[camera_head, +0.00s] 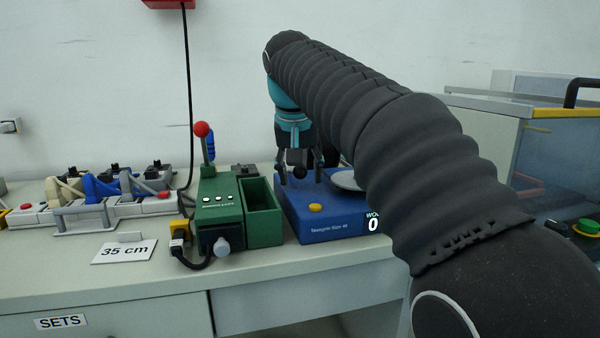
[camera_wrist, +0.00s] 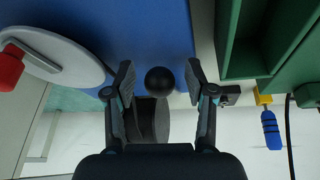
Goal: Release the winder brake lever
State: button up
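The blue winder box (camera_head: 310,217) stands on the bench, with a yellow button (camera_head: 315,208) and a display reading 0. In the wrist view, a black ball knob (camera_wrist: 160,81) shows beside the blue box; I take it for the brake lever's end. A dark stem or block lies beyond it, partly hidden. My gripper (camera_wrist: 159,82) is open, with one finger on each side of the knob and a small gap at both sides. In the head view my gripper (camera_head: 300,176) hangs over the back of the winder, partly hidden.
A green unit (camera_head: 218,205) with a red-ball lever (camera_head: 202,130) and an open green bin (camera_head: 262,222) stand just left of the winder. The winder's grey disc (camera_head: 346,180) is close at right. Cable sets (camera_head: 90,205) lie farther left.

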grip_shut()
jog(key=shift+r, duration=0.1)
